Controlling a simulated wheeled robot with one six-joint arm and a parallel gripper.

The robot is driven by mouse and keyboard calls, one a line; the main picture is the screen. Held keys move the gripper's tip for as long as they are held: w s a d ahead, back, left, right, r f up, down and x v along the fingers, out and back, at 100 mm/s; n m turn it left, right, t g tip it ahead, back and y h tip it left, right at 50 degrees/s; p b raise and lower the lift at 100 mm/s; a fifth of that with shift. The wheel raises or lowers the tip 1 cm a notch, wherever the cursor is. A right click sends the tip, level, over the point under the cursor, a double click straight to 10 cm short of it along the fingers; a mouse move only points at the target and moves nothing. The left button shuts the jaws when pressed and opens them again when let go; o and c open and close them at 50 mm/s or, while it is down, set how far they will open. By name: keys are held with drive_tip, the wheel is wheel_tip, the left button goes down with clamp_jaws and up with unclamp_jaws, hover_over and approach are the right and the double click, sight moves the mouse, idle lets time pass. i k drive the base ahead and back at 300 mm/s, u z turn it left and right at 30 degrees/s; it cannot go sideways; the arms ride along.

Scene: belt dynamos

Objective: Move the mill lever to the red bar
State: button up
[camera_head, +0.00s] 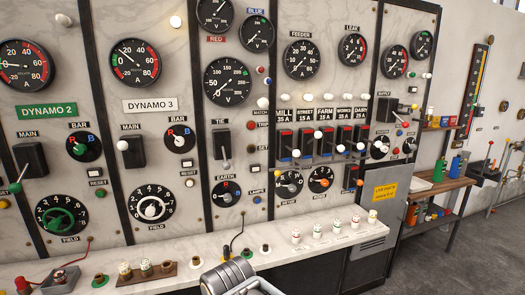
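The mill switch (284,140) is the leftmost in a row of similar feeder switches on the marble panel, under the label MILL 25 A (283,115). It is a dark block with small coloured trim. The mill lever (296,153) ends in a white knob that sits low on the switch. Which bar the lever touches is too small to tell, and the red bar cannot be made out clearly. My gripper (236,278) is at the bottom edge, in front of the ledge and well below the switch. Its fingertips are not clear, and it appears apart from the lever.
The street, farm, works and dairy switches (344,140) stand close on the right. Rotary knobs (288,184) sit just below. A pale ledge (200,259) with several small plugs and a cable runs along the bottom. A shelf (445,186) stands at right.

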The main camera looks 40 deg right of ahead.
sight(296, 153)
drive_tip(key=z, duration=0.2)
drive_tip(key=i, duration=0.75)
drive_tip(key=z, duration=0.5)
